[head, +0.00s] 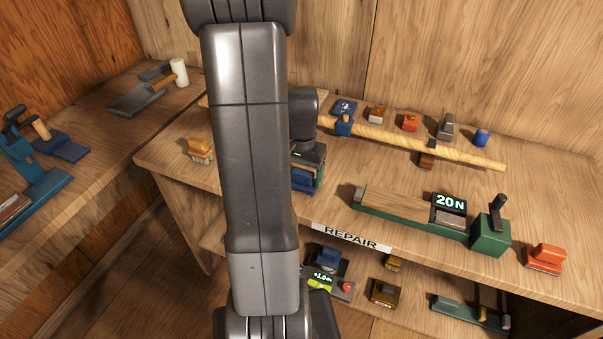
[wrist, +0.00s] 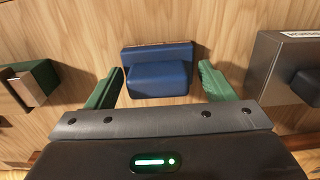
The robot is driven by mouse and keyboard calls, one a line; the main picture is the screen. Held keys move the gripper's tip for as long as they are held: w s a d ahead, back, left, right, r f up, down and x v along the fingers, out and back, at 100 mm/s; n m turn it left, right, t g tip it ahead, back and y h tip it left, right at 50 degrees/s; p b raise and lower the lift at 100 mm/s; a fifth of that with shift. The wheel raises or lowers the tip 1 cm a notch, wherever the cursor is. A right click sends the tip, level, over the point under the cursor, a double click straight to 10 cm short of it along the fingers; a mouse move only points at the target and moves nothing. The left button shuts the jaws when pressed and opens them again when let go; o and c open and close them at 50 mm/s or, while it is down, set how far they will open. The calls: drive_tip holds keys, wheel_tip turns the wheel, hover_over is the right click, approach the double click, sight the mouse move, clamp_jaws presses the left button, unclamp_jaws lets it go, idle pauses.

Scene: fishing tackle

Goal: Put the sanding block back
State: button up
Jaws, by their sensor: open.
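A blue block with a raised grip (wrist: 160,78) is in the wrist view, resting on the wood surface; it is likely the sanding block, though nothing labels it. My gripper (wrist: 160,72) is open, with one green finger on each side of the blue block and visible gaps between. In the head view the blue block (head: 304,181) shows at my gripper (head: 309,177) on the repair bench, partly hidden by my arm.
A green fixture (head: 410,212) reading 20N stands right of my gripper. A long wooden rod (head: 400,139) lies behind, with several small items beyond it. The shelf below the REPAIR label (head: 350,237) holds gauges and blocks. A metal box (wrist: 285,75) is at right in the wrist view.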

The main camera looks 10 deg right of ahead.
sight(302, 172)
wheel_tip(302, 172, up, 12)
drive_tip(key=shift+r, duration=0.15)
idle(0.3)
wheel_tip(302, 172, down, 12)
drive_tip(key=shift+f, duration=0.1)
drive_tip(key=shift+r, duration=0.75)
